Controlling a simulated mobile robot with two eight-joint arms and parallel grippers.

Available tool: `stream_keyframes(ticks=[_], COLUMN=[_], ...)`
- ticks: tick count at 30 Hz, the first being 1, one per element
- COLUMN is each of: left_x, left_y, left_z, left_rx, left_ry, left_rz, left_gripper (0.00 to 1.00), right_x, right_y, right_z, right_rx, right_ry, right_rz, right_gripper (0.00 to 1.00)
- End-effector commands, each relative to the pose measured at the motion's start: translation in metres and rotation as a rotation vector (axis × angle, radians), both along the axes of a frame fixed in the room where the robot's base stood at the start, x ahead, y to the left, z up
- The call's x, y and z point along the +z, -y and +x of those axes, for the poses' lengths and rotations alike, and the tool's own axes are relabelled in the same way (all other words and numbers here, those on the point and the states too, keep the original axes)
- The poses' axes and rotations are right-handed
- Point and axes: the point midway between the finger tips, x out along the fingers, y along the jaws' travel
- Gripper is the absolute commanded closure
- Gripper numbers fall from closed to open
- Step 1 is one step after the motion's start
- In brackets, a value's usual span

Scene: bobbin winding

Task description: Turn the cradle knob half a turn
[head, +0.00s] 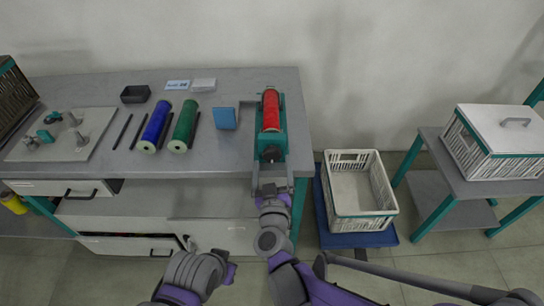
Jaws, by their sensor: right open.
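The cradle (283,140) is a teal frame on the right part of the grey bench, holding a red bobbin (271,110) lengthwise. A dark round knob (271,154) sits on its near end. My right gripper (270,186) is open just in front of the knob, at the bench's front edge. From this angle I cannot tell whether its fingers are around the knob or short of it.
A plate with pegs (60,135) lies farther left. Drawers are below the bench.

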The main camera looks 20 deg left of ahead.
Motion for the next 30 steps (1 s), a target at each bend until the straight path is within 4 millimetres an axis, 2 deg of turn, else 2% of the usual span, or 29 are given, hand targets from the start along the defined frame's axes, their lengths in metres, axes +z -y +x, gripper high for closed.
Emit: stream_keyframes(ticks=[1, 6, 12, 30], left_x=[0.001, 0.003, 0.004, 0.004], left_y=[0.0, 0.0, 0.0, 0.0], left_z=[0.0, 0.0, 0.0, 0.0], left_rx=[0.0, 0.0, 0.0, 0.0], left_ry=[0.0, 0.001, 0.001, 0.001], left_rz=[0.0, 0.0, 0.0, 0.0], left_gripper=[1.0, 1.0, 1.0, 1.0], right_x=[0.001, 0.001, 0.0, 0.0], right_y=[0.003, 0.012, 0.018, 0.019], right_z=[-0.012, -0.043, -0.063, -0.066], right_rx=[0.002, 0.002, 0.001, 0.001], right_ry=[0.0, -0.001, -0.001, -0.001], right_rz=[0.002, 0.002, 0.001, 0.001], right_gripper=[0.05, 0.05, 0.05, 0.05])
